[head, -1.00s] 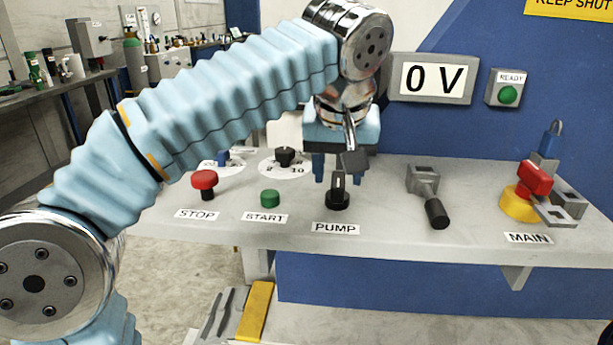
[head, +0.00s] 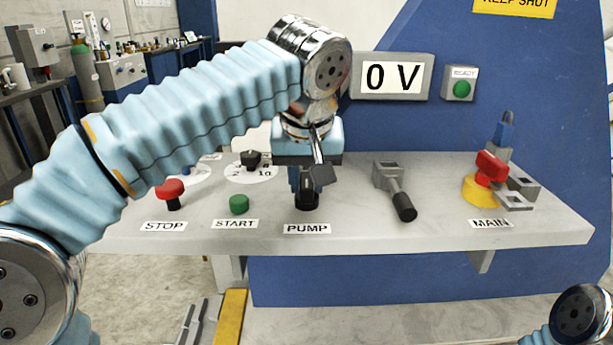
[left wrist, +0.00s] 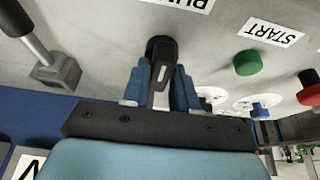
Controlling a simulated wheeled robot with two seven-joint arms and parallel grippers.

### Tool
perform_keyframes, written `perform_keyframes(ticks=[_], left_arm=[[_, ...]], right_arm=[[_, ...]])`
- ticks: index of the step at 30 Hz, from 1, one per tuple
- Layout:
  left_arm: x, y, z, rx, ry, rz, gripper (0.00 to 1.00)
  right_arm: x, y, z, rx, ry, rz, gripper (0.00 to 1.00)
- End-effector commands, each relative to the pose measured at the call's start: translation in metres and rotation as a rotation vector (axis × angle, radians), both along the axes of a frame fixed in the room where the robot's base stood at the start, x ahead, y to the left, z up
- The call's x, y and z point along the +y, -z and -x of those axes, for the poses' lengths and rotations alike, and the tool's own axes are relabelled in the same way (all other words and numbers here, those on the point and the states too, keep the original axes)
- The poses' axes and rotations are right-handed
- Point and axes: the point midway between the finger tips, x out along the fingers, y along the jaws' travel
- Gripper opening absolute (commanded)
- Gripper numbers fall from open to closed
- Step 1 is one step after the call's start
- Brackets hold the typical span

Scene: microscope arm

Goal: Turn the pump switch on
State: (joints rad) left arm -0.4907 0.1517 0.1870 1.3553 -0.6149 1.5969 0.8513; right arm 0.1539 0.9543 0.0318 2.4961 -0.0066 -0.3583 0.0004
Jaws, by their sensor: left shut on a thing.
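The fingers hide part of the switch in the head view. Only a part of my right arm (head: 578,312) shows at the lower right; its gripper is out of view.
Left of the pump switch are the green START button (head: 239,204), the red STOP button (head: 171,192) and a black dial knob (head: 250,160). To the right are a grey lever (head: 401,202) and the red MAIN switch (head: 491,167). The display (head: 392,77) reads 0 V.

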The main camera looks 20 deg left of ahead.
Motion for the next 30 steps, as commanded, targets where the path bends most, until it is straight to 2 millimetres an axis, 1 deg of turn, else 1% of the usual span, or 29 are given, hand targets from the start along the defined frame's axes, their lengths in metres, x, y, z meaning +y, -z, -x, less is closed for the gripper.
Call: perform_keyframes(ticks=[5,11,30], left_arm=[[0.0006,-0.0007,0.0004,-0.001,0.043,0.000,0.00],[0.0018,-0.0003,0.0003,0.000,0.160,0.001,0.00],[0.0054,-0.0004,-0.0008,-0.002,0.753,0.003,0.00]], right_arm=[[0.0001,-0.0001,0.0001,0.000,0.000,0.000,0.49],[0.0001,-0.0001,0.0001,0.000,0.000,0.000,0.49],[0.0001,-0.0001,0.0000,0.000,0.000,0.000,0.49]])
